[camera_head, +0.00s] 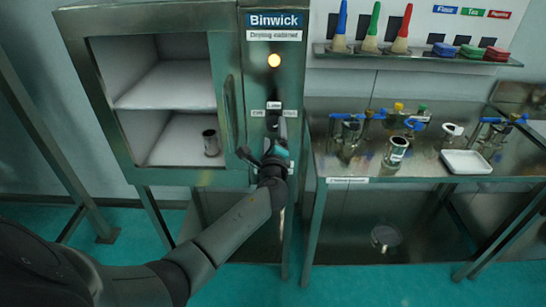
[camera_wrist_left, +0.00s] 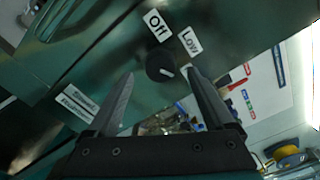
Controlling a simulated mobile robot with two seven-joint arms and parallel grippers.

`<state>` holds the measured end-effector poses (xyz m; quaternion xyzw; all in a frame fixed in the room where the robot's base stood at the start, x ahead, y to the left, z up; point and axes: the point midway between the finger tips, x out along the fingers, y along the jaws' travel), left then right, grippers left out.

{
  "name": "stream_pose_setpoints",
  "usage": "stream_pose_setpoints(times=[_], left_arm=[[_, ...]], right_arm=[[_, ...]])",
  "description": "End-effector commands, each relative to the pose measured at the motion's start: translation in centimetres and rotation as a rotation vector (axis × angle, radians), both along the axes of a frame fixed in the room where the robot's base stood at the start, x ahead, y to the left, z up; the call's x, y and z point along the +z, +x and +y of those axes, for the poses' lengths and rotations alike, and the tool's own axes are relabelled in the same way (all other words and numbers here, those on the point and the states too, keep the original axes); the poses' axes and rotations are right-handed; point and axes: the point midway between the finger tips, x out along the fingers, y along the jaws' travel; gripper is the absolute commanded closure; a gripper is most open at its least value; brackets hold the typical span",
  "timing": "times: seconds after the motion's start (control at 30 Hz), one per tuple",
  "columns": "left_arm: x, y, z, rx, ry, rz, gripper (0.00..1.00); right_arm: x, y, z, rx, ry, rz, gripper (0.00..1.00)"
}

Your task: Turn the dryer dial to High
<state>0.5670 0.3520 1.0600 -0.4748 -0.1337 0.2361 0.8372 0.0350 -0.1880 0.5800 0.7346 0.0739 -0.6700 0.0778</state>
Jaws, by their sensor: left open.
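The drying cabinet (camera_head: 150,25) stands at the left in the head view, with a control panel on its right side. In the head view the dial is small and unclear. My left gripper (camera_head: 265,155) is open in front of the panel, below the labels. In the wrist view its fingers (camera_wrist_left: 160,77) are spread either side of the dial, with nothing visibly gripped.
A lit yellow lamp (camera_head: 274,60) is above the dial. To the right, a metal table (camera_head: 345,169) holds jars and a white tray (camera_head: 466,162), below a shelf (camera_head: 420,57) with brushes.

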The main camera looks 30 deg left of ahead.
Motion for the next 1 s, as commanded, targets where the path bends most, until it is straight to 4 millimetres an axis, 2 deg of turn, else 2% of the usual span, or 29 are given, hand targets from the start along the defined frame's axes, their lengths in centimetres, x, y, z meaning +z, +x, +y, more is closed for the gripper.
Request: stream_pose_setpoints(times=[0.6,0.8,1.0], left_arm=[[-0.1,-9.2,-5.6,0.001,-0.002,0.003,0.14],[0.0,-10.6,-6.5,0.000,0.001,0.001,0.14],[0.0,-10.8,-6.6,0.000,0.001,0.001,0.14]], right_arm=[[0.7,0.0,0.0,0.000,0.000,0.000,1.00],[0.6,0.0,0.0,0.000,0.000,0.000,1.00],[0.6,0.0,0.0,0.000,-0.001,0.000,1.00]])
